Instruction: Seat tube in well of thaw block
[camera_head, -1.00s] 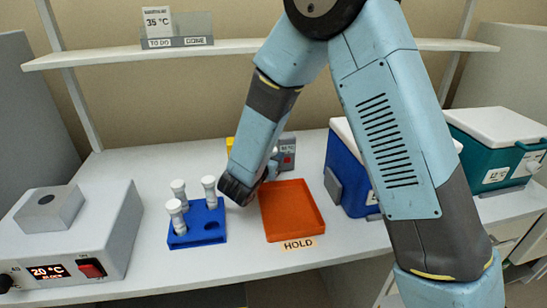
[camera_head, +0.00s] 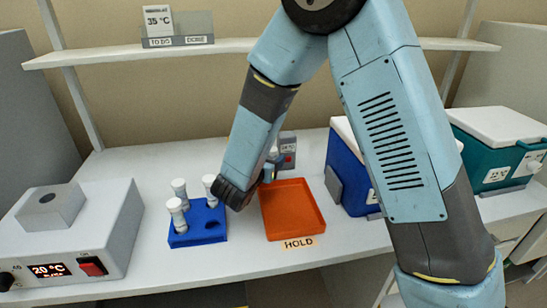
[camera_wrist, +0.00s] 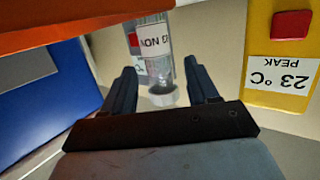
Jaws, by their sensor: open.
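The thaw block (camera_head: 72,200) is at the left on top of a grey heater reading 20 °C, with one dark well. My gripper (camera_wrist: 161,68) is open. A clear, labelled tube (camera_wrist: 154,70) with a white cap shows between its fingers in the wrist view, with gaps on both sides. That view is upside down. In the head view a tube (camera_head: 273,155) stands behind the orange tray, just beyond my gripper (camera_head: 268,174); its lower part is hidden. The fingers are mostly hidden there.
A blue rack (camera_head: 185,239) holds three white-capped tubes left of my gripper. The orange HOLD tray (camera_head: 292,210) lies right of it. A yellow device (camera_wrist: 285,65), a blue cooler (camera_head: 346,172) and a teal cooler (camera_head: 492,158) stand around.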

